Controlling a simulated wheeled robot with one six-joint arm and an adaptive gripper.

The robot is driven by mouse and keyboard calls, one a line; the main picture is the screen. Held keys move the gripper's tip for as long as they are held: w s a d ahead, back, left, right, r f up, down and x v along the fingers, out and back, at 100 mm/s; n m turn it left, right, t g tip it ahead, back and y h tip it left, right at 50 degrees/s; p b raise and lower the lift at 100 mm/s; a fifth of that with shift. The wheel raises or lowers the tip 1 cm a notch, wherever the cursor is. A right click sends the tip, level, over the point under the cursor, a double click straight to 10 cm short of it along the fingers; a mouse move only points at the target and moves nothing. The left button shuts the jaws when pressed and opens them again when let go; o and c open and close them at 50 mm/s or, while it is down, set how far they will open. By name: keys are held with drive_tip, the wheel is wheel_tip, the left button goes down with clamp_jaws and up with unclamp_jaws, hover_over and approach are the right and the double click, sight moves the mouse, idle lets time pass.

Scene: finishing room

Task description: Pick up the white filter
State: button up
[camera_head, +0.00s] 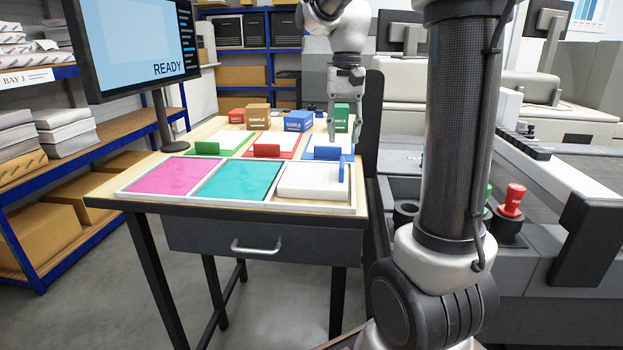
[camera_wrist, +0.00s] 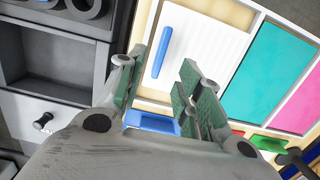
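The white filter (camera_head: 310,181) is a flat, ridged panel with a blue bar (camera_head: 341,172) near its right edge. It lies in the right-hand section of a framed tray on the table (camera_head: 90,196). In the wrist view the filter (camera_wrist: 205,45) fills the upper middle, with its blue bar (camera_wrist: 162,52) to the left. My gripper (camera_head: 343,122) hangs over the back right of the table, behind and above the filter. In the wrist view my gripper (camera_wrist: 157,72) has its two fingers apart, with nothing between them. The fingers hide a little of the filter's near side.
Pink (camera_head: 165,176) and teal (camera_head: 238,181) panels lie left of the filter. Behind are green, red and blue bordered sections with blocks, and sample boxes (camera_head: 258,116). A monitor (camera_head: 135,45) stands at the left. A dark upright panel (camera_head: 372,120) edges the table's right side.

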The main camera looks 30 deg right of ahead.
sight(342, 162)
drive_tip(key=f, duration=0.5)
drive_tip(key=s+f, duration=0.1)
drive_tip(key=f, duration=0.1)
drive_tip(key=shift+a+f, duration=0.3)
drive_tip(key=shift+a, duration=0.1)
clamp_jaws()
